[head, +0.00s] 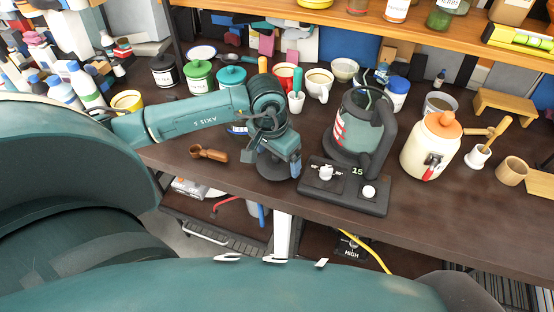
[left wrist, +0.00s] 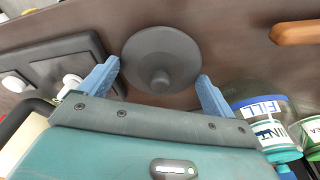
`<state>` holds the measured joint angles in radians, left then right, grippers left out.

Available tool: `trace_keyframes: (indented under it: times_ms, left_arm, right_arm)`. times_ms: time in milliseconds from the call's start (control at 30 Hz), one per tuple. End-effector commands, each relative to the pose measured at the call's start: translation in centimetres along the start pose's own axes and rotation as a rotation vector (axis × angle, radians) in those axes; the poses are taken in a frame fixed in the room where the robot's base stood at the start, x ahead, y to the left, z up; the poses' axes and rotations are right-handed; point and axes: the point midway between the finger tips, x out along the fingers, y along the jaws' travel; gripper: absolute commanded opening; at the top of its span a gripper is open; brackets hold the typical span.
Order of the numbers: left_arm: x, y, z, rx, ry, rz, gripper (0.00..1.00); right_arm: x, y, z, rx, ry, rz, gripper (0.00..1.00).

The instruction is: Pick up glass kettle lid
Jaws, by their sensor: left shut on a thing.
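The kettle lid (head: 275,172) is a dark grey round disc with a small knob in its middle. In the left wrist view the lid (left wrist: 160,45) lies between the two blue fingers, knob toward the camera. My left gripper (head: 284,160) points down over the lid in the head view and hides part of it. I cannot tell whether the lid is clear of the table. The kettle (head: 352,128) stands to the right. My right gripper is not in view.
The kettle's black base (head: 343,192) with dials is just right of the lid. A brown wooden scoop (head: 208,154) lies left. Jars, cups and a cream canister (head: 428,150) crowd the dark table (head: 235,185). A wooden shelf (head: 400,28) runs above the back.

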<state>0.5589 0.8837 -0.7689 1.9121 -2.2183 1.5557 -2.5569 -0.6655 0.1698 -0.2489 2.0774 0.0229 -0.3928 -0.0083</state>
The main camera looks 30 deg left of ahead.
Motion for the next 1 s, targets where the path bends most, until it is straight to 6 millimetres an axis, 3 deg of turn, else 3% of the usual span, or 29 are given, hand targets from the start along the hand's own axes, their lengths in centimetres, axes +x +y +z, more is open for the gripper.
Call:
trace_keyframes:
  times_ms: [167,600,767,1000]
  left_arm:
    - [-0.8,0.0,-0.3,0.0,0.005,0.0,0.68]
    - [-8.7,0.0,-1.4,0.0,0.004,-0.001,0.68]
    - [-9.8,0.0,-1.5,-0.001,0.001,0.0,0.68]
    - [-9.9,0.0,-1.5,-0.001,0.0,0.0,0.68]
  right_arm:
    - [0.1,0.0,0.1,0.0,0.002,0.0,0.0]
    - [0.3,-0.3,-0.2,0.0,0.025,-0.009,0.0]
    - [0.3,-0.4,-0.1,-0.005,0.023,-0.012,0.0]
    - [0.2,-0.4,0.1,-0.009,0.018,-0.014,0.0]
